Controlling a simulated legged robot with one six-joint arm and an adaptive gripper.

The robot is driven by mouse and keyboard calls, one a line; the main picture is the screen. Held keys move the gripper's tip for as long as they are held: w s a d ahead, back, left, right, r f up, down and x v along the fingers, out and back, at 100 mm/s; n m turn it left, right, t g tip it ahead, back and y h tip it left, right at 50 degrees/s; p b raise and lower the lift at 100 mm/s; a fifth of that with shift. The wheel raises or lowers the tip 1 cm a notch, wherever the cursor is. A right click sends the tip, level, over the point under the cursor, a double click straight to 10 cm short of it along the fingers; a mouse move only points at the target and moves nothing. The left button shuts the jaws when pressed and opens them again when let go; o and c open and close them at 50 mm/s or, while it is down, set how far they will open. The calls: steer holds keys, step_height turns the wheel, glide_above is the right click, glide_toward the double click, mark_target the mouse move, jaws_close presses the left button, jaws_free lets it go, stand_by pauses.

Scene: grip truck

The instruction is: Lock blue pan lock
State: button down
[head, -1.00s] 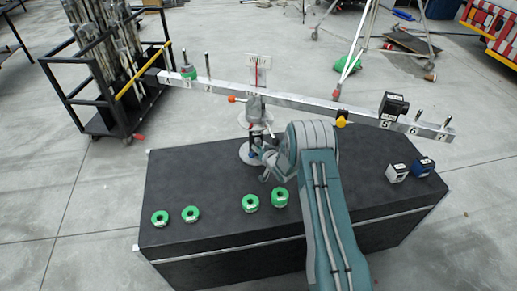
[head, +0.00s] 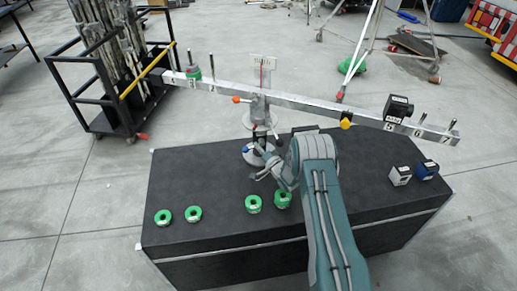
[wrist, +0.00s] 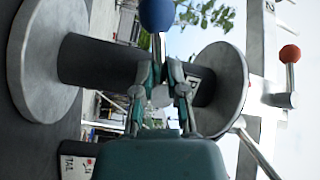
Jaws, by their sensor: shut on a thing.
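The blue pan lock has a round blue knob (wrist: 157,14) on a thin stem, at the top of the wrist view. My gripper (wrist: 160,78) is shut on the stem just below the knob. The stand's dark column (wrist: 95,62) lies behind the fingers, between two pale round discs. In the head view, my gripper (head: 259,163) is low at the stand's base on the black box, and the blue knob (head: 247,149) shows small beside it. My arm hides part of the area right of the stand.
A tilted metal beam (head: 300,102) crosses above the stand, with an orange knob (head: 236,99), a yellow knob (head: 346,123) and a black block (head: 398,107). Green rings (head: 193,214) and two small cubes (head: 400,175) lie on the black box (head: 190,175). A cart (head: 120,115) stands at left.

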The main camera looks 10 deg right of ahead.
steer(key=shift+d+m, duration=0.1)
steer(key=shift+m, duration=0.4)
steer(key=shift+f, duration=0.1)
steer(key=c, duration=0.7)
jaws_free()
steer(key=v, duration=1.1)
steer(key=shift+s+d+f, duration=0.15)
steer(key=shift+f, duration=0.05)
steer(key=shift+s, duration=0.25)
